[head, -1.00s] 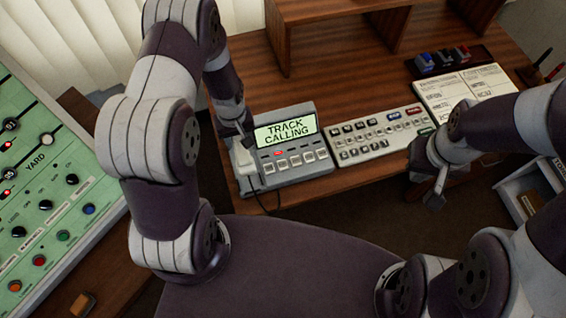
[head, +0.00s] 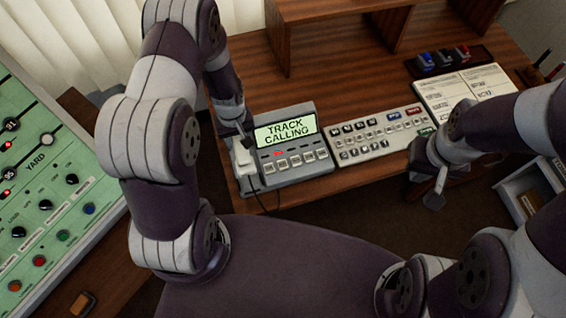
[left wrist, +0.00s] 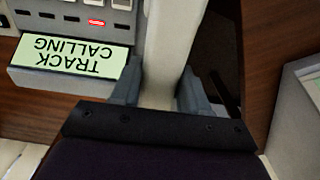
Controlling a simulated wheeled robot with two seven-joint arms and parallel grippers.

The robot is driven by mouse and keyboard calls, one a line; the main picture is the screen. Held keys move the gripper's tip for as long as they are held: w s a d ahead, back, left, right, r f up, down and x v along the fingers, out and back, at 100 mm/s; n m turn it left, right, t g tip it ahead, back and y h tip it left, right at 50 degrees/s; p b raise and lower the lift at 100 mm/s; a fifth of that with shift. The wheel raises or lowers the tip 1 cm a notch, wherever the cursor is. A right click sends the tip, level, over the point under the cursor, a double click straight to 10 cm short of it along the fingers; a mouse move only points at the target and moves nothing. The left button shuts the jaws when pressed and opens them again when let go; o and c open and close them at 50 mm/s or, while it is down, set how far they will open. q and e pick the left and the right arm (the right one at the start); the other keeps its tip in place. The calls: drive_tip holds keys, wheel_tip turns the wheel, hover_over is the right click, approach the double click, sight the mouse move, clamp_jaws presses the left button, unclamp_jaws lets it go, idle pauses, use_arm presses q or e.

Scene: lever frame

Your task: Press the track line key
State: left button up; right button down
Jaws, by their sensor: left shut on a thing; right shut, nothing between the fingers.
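The desk phone unit (head: 289,172) has a lit display (head: 286,132) reading "TRACK CALLING". A row of pale keys (head: 296,162) lies below it; their labels are too small to read. A red lamp (head: 279,153) glows above the left end of the row. In the left wrist view the display (left wrist: 72,56) and lamp (left wrist: 96,22) appear upside down. My left gripper (head: 246,139) is shut on the white handset (head: 242,160) at the unit's left side. The handset (left wrist: 172,45) also shows between the fingers in the left wrist view. My right gripper (head: 435,196) is shut and empty, right of the phone.
A pale keyboard panel (head: 378,135) stands right of the phone. Papers (head: 467,92) and a dark tray (head: 450,59) lie beyond it. A green yard panel (head: 50,190) is at the left. A dark cord hangs below the handset.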

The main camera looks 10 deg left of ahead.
idle(0.3)
use_arm(q)
drive_tip(key=w+d+r+m, duration=0.5)
drive_tip(key=r+m, duration=0.1)
drive_tip(key=shift+w, duration=0.4)
drive_tip(key=shift+a, duration=0.15)
